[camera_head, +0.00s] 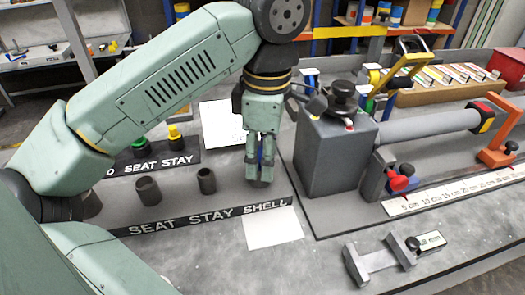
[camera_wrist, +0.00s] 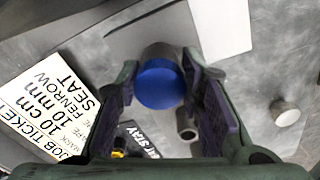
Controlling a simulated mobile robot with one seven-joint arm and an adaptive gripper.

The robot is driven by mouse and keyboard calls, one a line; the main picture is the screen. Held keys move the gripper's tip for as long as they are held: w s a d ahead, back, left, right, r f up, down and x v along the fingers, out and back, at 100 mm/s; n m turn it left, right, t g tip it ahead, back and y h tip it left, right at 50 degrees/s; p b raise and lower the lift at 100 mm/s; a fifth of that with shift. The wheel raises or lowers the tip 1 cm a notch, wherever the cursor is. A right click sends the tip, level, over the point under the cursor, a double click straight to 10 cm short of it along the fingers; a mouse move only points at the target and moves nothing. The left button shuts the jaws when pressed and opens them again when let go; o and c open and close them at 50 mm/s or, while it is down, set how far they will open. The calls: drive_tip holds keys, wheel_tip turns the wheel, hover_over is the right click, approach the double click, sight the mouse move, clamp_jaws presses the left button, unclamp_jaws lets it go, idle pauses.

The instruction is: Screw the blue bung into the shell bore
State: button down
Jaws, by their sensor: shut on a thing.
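The blue bung (camera_wrist: 160,86) shows as a round blue disc between the fingers of my gripper (camera_wrist: 163,88) in the wrist view. My gripper is shut on it. In the head view my gripper (camera_head: 261,180) points down at the SHELL end of the front label strip (camera_head: 215,217), and only a sliver of blue (camera_head: 262,152) shows between the fingers. A grey cylinder (camera_wrist: 160,50), seemingly the shell, shows directly behind the bung in the wrist view. Its bore is hidden, so I cannot tell how far in the bung sits.
Two dark open tubes (camera_head: 207,181) (camera_head: 148,190) stand left of my gripper. Green (camera_head: 139,143) and yellow (camera_head: 174,136) bungs stand behind them. A grey block fixture (camera_head: 333,150) with a long tube stands close on the right. White cards (camera_head: 272,228) lie in front and behind.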

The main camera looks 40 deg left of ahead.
drive_tip(key=m, duration=0.4)
drive_tip(key=shift+s+f+m+p, duration=0.1)
drive_tip(key=shift+s+m+p, duration=0.05)
drive_tip(key=shift+m+p, duration=0.2)
drive_tip(key=c, duration=1.4)
unclamp_jaws()
drive_tip(key=shift+o, duration=0.2)
